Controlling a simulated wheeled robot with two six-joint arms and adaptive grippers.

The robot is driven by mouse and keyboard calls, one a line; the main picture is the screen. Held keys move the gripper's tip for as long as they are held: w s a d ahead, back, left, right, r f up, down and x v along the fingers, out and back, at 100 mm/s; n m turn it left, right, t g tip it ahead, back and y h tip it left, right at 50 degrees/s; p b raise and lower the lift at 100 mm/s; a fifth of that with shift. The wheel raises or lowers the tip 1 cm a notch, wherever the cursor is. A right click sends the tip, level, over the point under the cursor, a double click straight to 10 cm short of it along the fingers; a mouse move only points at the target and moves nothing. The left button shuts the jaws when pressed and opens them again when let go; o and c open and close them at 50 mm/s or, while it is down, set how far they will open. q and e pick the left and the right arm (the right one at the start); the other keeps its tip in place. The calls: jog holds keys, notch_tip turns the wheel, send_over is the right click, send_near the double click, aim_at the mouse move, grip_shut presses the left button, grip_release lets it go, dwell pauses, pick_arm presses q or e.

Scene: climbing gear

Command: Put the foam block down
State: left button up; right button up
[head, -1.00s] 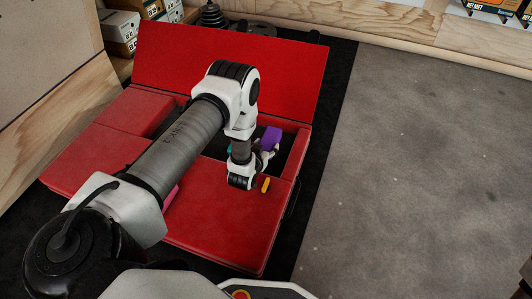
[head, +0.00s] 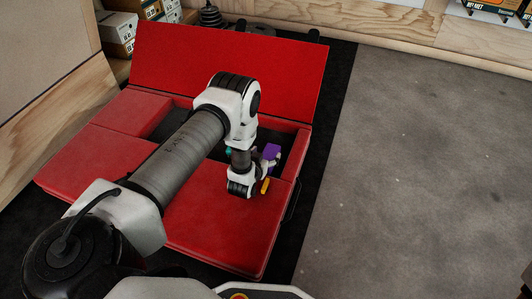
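A purple block (head: 271,152), which I take to be the foam block, is at the right end of the open compartment in the red case (head: 213,224). My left gripper (head: 270,163) is right at the block, its pale fingers covering part of it. The wrist and the small size hide whether the fingers grip the block or stand apart around it. I cannot tell whether the block touches the compartment floor. My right gripper is not in view.
The case's red lid (head: 230,65) stands open at the back. A yellow piece (head: 265,186) shows beside my wrist, and a teal piece (head: 229,153) shows behind it. Boxes (head: 119,30) stand back left. Grey floor (head: 430,170) at right is clear.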

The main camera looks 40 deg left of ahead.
pick_arm(q)
jog(key=shift+r, duration=0.25)
jog(key=shift+r+p, duration=0.6)
jog(key=s+d+g+p, duration=0.1)
jog(key=s+d, duration=0.1)
jog(key=s, duration=0.4)
jog(key=s+d+r+g+h+p, duration=0.1)
jog(key=s+d+g+p, duration=0.1)
jog(key=s, duration=0.3)
jog(key=s+d+r+g+h+p, duration=0.1)
jog(key=s+d+g+p, duration=0.1)
jog(key=s+d, duration=0.2)
jog(key=shift+s+m, duration=0.4)
jog(key=shift+s, duration=0.9)
jog(key=s+d+r+g, duration=0.1)
jog(key=s+g, duration=0.1)
jog(key=s, duration=0.3)
jog(key=s+d+r+m+g, duration=0.1)
jog(key=s+d+g, duration=0.1)
jog(key=s, duration=0.4)
jog(key=s+d+r+g+h, duration=0.1)
jog(key=s+g, duration=0.3)
jog(key=s, duration=0.2)
jog(key=shift+d+r, duration=0.25)
jog(key=shift+d, duration=0.1)
